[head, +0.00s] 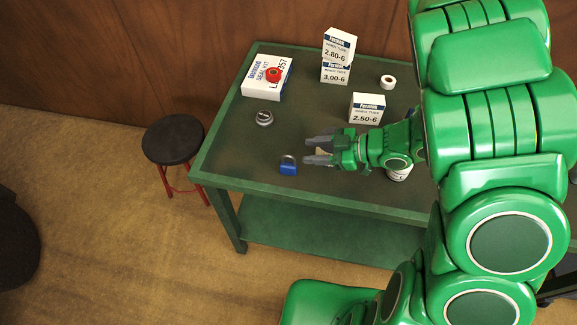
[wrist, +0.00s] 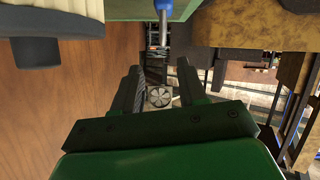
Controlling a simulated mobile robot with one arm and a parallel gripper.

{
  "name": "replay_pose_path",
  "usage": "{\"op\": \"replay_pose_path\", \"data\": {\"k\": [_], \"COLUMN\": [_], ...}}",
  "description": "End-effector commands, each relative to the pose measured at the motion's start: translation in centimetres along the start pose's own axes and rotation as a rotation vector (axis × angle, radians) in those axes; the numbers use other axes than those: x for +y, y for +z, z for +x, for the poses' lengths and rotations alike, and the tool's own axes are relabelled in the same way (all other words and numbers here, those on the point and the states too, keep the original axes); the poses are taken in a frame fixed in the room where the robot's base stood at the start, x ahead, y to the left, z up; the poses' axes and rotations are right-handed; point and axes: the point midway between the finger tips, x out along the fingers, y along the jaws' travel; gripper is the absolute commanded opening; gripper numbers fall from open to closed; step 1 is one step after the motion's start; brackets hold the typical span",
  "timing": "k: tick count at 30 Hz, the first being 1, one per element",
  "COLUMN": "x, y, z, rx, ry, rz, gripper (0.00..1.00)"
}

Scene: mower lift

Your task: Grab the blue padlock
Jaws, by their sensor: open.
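The blue padlock (head: 288,169) lies on the green table (head: 240,180) near its front edge, with its grey shackle toward the back. My gripper (head: 308,150) is open and empty, just to the right of and behind the padlock, with its fingers pointing left. The fingers look apart from the padlock. In the wrist view, the open fingers of my gripper (wrist: 160,78) point away from the camera. The padlock (wrist: 162,30) shows at the top of that view, beyond the fingertips and roughly in line with the gap.
A white can (head: 398,173) is under my arm. A stool (head: 173,140) stands left.

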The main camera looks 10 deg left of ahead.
Motion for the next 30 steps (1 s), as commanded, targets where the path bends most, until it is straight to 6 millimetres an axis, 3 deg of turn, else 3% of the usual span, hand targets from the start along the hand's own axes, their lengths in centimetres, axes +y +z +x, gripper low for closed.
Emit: {"op": "replay_pose_path", "data": {"k": [20,30], "x": [-0.3,-0.7], "y": [0.7,1.0], "z": [3.2,6.5], "rx": [0.001,0.0], "ry": [-0.001,0.0], "rz": [0.0,-0.002], "gripper": [0.42,0.42]}}
